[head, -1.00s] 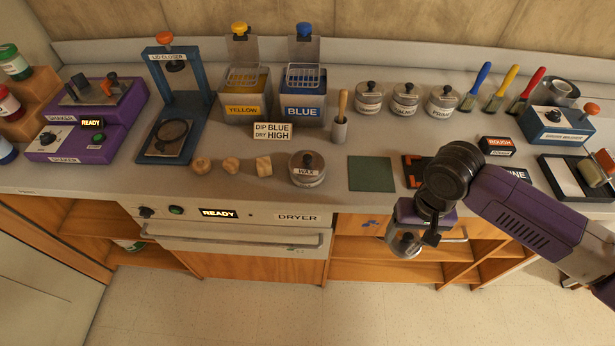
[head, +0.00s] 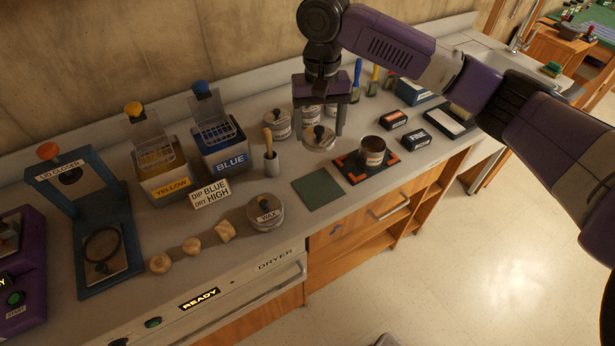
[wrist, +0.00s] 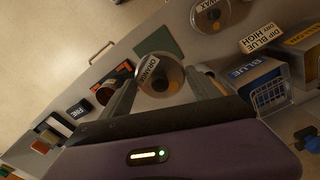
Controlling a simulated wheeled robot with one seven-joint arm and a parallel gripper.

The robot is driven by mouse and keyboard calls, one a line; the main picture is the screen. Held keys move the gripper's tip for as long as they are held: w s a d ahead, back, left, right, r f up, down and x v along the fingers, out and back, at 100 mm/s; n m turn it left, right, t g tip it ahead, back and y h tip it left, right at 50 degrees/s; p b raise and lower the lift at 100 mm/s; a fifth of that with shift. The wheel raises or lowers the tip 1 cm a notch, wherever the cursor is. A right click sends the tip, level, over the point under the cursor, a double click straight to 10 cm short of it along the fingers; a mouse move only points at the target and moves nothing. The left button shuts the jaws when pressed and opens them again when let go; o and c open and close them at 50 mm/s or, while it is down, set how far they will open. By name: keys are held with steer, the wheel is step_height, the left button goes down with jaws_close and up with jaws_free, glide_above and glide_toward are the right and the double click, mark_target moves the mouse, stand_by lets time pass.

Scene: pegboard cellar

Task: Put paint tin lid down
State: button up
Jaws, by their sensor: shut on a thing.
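My gripper (head: 319,128) is shut on the round paint tin lid (head: 318,139), which has a knob on top. It holds the lid above the counter, left of and behind the open paint tin in the head view. In the wrist view the lid (wrist: 152,84) sits between the two fingers and bears a label that seems to read ORANGE. The open paint tin (head: 372,145) stands upright on a black mat with orange corners (head: 352,172). The tin also shows in the wrist view (wrist: 104,94), partly hidden by a finger.
A bare green square (head: 318,189) lies left of the black mat. The wax tin (head: 265,212) stands farther left. Lidded tins (head: 277,124) and brushes (head: 357,80) stand along the back. Small ROUGH (head: 393,120) and FINE (head: 416,138) blocks lie to the right.

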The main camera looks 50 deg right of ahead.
mark_target(318, 188)
steer(key=shift+d+f, duration=0.15)
steer(key=shift+f, duration=0.2)
step_height(318, 188, down, 19)
steer(key=shift+d+p, duration=0.1)
steer(key=shift+p, duration=0.8)
steer(key=shift+f, duration=0.1)
steer(key=o, duration=1.3)
steer(key=shift+o, duration=0.2)
step_height(318, 188, up, 12)
steer(key=b, duration=0.1)
